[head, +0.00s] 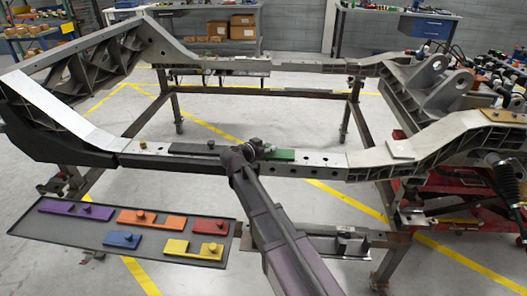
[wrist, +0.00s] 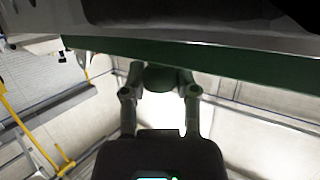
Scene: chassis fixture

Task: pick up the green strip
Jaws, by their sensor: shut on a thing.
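The green strip (head: 282,155) lies along the front beam of the chassis frame, near its middle. Its left part is hidden behind my arm in the head view. In the wrist view the strip (wrist: 225,65) crosses the upper picture as a long dark green bar, with a round green knob (wrist: 160,78) on it. My gripper (head: 250,150) is at the beam, at the strip's left part. In the wrist view its two fingers (wrist: 160,88) are closed around the knob. Whether the strip is resting on the beam or slightly raised I cannot tell.
A dark strip (head: 195,149) lies on the beam to the left. A dark tray (head: 60,234) at lower left holds purple (head: 75,210), orange (head: 150,220), red (head: 209,227), blue (head: 121,240) and yellow (head: 193,251) strips. The frame's grey brackets (head: 430,90) rise at right.

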